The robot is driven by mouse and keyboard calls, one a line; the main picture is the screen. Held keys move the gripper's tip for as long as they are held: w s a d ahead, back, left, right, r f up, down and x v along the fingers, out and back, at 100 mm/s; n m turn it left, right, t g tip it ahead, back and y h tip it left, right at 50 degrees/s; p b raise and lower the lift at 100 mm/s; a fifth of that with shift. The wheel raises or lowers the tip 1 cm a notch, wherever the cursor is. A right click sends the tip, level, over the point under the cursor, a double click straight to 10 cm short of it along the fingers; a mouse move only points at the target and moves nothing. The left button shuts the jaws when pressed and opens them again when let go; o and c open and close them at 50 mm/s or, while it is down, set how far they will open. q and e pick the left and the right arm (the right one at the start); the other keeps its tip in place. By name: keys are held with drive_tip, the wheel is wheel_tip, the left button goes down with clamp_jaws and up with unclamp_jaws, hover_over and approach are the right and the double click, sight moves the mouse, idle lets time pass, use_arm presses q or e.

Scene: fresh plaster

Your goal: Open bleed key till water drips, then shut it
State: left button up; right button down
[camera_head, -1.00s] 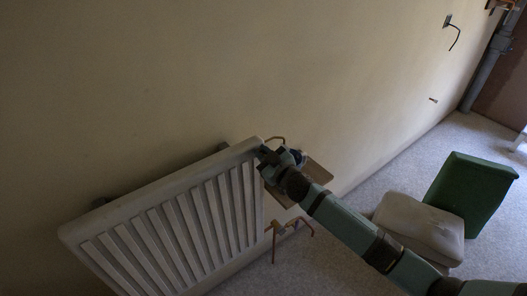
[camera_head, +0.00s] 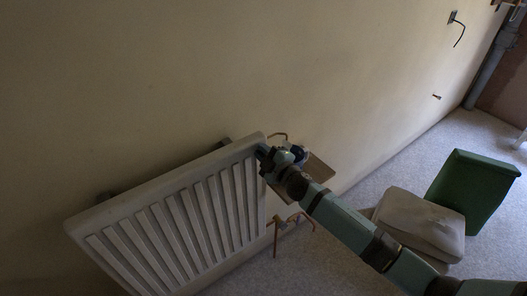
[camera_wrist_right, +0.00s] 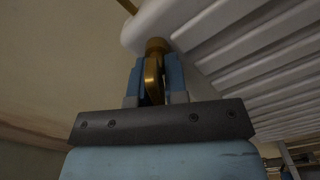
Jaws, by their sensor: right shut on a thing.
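The white radiator (camera_head: 165,195) stands tilted in view against the wall in the head view. My right gripper (camera_head: 264,154) is at its upper right corner. In the right wrist view, the brass bleed key (camera_wrist_right: 152,78) sits between the blue fingers of my right gripper (camera_wrist_right: 153,80), which are shut on it. The key meets a round brass fitting (camera_wrist_right: 157,45) at the radiator's corner (camera_wrist_right: 150,22). No water drops show. My left gripper is not in view.
A small brown board (camera_head: 318,170) is behind my right wrist, beside the radiator. Copper pipework (camera_head: 290,222) rises near the radiator's lower right.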

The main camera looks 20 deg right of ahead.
idle(0.5)
drive_tip(key=c, duration=1.2)
unclamp_jaws()
drive_tip(key=shift+c, duration=0.2)
drive_tip(key=v, duration=1.3)
drive_tip(key=shift+s+b, duration=0.4)
drive_tip(key=shift+b, duration=0.05)
drive_tip(key=shift+d, duration=0.1)
